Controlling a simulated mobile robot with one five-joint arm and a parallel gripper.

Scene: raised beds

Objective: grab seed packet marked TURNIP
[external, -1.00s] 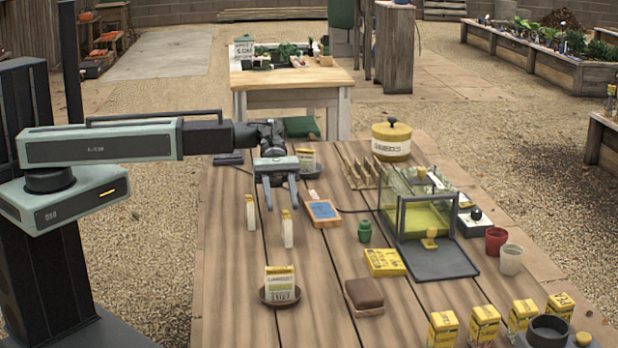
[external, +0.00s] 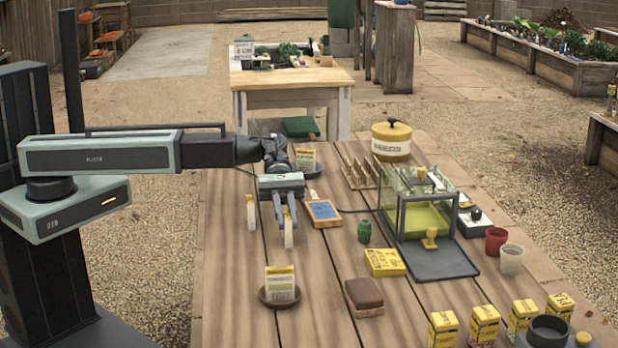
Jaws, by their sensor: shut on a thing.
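My gripper (external: 284,218) points down over the left part of the plank table. Its fingers are close together around the upper part of a thin white packet (external: 288,239) with a yellow top, which stands upright, seen nearly edge-on. A similar thin white packet (external: 251,215) stands just to the left, apart from the gripper. A white and yellow packet (external: 280,280) stands in a brown dish (external: 266,297) nearer the front. Another packet (external: 305,158) stands behind the gripper. I cannot read TURNIP on any of them.
A glass case (external: 402,222), a yellow box (external: 384,262) and a brown block (external: 363,294) stand further right. Several yellow boxes (external: 484,325) line the front right. The table's front left is clear.

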